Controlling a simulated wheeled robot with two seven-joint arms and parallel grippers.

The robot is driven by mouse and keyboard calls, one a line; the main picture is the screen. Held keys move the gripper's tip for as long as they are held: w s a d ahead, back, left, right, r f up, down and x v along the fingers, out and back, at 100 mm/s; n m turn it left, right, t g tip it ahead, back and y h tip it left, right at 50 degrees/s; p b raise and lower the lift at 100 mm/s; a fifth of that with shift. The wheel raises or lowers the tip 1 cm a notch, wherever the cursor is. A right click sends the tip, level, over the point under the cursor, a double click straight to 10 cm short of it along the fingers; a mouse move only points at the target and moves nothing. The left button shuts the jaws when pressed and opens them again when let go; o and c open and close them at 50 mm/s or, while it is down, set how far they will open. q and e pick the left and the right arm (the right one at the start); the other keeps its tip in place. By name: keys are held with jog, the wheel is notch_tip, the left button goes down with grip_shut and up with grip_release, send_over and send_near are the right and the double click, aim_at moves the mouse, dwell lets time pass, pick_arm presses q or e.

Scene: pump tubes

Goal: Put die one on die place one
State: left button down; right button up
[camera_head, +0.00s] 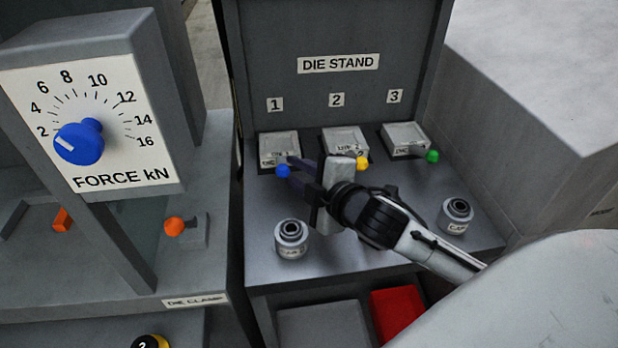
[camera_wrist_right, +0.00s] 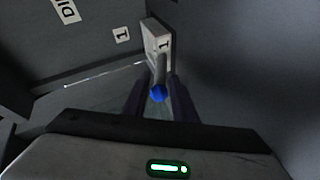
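Die one (camera_head: 279,147), a light grey block with a blue ball knob (camera_head: 283,171) on its front, sits on the die stand (camera_head: 262,220) under the label 1. My right gripper (camera_head: 292,172) is at the knob, its dark fingers pointing left towards it. In the right wrist view the blue knob (camera_wrist_right: 158,93) shows between the two fingers (camera_wrist_right: 160,100), with visible gaps on either side, so the gripper looks open. Die one (camera_wrist_right: 157,42) stands just beyond the knob there. I cannot make out a place marked die place one. My left gripper is not in view.
Dies with a yellow knob (camera_head: 361,163) and a green knob (camera_head: 432,156) sit to the right. Two metal caps (camera_head: 291,239) (camera_head: 456,215) stand on the shelf. The force dial panel (camera_head: 95,125) and die clamp (camera_head: 195,303) are at the left. A red bin (camera_head: 395,310) is below.

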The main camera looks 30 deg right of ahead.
jog(key=v, duration=0.5)
jog(key=shift+s+r, duration=0.1)
jog(key=shift+s, duration=0.2)
